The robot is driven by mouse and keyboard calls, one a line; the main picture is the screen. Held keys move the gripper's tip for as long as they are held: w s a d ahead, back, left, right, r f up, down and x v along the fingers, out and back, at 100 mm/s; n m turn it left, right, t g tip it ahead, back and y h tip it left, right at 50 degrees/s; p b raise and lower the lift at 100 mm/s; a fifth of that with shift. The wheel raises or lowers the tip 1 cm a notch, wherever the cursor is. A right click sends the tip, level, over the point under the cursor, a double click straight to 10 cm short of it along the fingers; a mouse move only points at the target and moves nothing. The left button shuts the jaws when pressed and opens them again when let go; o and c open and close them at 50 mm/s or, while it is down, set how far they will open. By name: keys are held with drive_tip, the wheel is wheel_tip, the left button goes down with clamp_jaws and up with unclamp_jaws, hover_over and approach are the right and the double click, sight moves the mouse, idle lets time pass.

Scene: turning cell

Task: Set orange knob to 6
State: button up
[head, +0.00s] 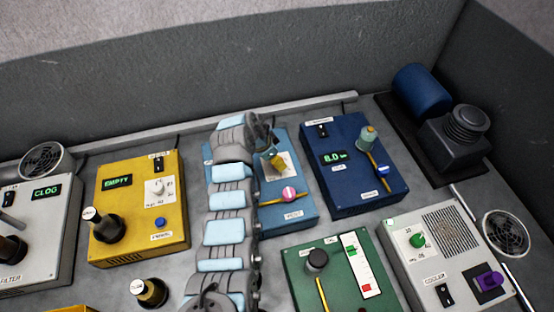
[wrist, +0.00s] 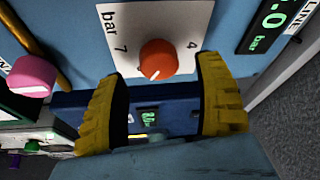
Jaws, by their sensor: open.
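The orange knob (wrist: 158,59) sits on a white dial plate (wrist: 125,30) marked "bar", 7 and 4, on a light blue box (head: 296,216). A short pale mark shows at the knob's lower edge in the wrist view; the exact setting is unclear. My gripper (wrist: 160,87) is open, its yellow fingers apart on the lower left and lower right of the knob, and nothing is held. In the head view my gripper (head: 272,156) is over the dial and hides the knob. A green display (wrist: 268,22) ends in ".0 bar"; its first digit is cut off.
A pink knob (head: 289,194) with a yellow bar is close by on the same box. A dark blue box (head: 345,190) with a green display stands to the right, a yellow box (head: 120,245) to the left, and a green box (head: 300,275) in front.

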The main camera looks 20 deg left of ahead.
drive_tip(key=v, duration=0.9)
idle(0.5)
